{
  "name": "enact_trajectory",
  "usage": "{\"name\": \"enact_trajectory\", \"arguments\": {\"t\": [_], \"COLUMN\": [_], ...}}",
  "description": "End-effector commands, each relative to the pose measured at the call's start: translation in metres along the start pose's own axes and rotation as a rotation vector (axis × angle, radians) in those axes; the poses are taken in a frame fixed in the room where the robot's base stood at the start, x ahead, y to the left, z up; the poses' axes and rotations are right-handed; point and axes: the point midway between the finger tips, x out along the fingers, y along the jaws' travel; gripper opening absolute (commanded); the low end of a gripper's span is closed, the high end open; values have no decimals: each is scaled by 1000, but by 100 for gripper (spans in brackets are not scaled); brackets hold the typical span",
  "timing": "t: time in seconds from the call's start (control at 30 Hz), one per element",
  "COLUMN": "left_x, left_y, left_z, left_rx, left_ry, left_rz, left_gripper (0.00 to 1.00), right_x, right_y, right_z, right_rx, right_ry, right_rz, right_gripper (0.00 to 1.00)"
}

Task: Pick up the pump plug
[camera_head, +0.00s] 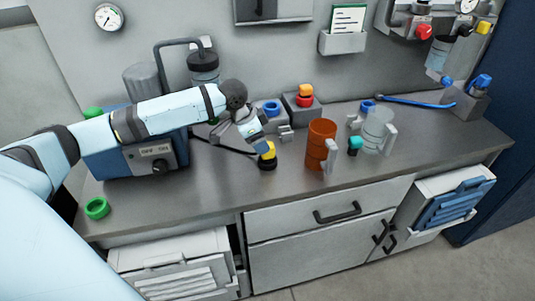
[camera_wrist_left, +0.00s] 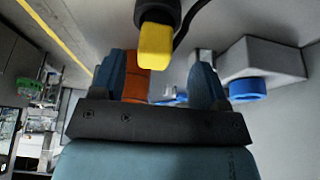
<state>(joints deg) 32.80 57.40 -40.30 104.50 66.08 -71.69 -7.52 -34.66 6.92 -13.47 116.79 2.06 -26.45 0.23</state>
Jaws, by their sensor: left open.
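The pump plug is yellow with a black end; in the head view the plug (camera_head: 268,154) is on the worktop left of the orange mug, with a black cable running toward it. My left gripper (camera_head: 259,144) is right above and beside it, partly covering it. In the left wrist view the plug (camera_wrist_left: 156,46) shows in line with the gap between the open fingers of my left gripper (camera_wrist_left: 157,76), apart from both. I cannot tell how deep it is between them. The jaws hold nothing. My right gripper is not in view.
The orange mug (camera_head: 320,146) and a clear jug (camera_head: 377,131) stand to the right. A blue box with a knob (camera_head: 159,166) is on the left, and a green ring (camera_head: 97,208) lies near the front edge. The worktop in front of the plug is clear.

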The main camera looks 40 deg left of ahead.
Motion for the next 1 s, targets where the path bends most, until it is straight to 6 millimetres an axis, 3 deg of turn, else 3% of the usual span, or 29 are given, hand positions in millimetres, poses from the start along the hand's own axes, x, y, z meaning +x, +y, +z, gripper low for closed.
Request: {"name": "enact_trajectory", "arguments": {"t": [0.4, 0.6, 0.63, 0.87, 1.0], "left_x": [50, 51, 51, 51, 50], "left_y": [6, 6, 6, 6, 6], "left_z": [-5, -4, -4, -4, -4], "left_rx": [0, 1, 1, 1, 1], "left_ry": [0, 0, 0, 0, 0], "left_rz": [1, 0, 0, 0, 0], "left_gripper": [68, 68, 66, 13, 13], "right_x": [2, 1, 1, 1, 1], "right_y": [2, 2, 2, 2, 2], "right_z": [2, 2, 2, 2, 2], "right_rx": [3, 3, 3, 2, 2], "right_ry": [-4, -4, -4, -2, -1], "right_rz": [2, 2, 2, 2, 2], "right_gripper": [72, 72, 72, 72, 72]}}
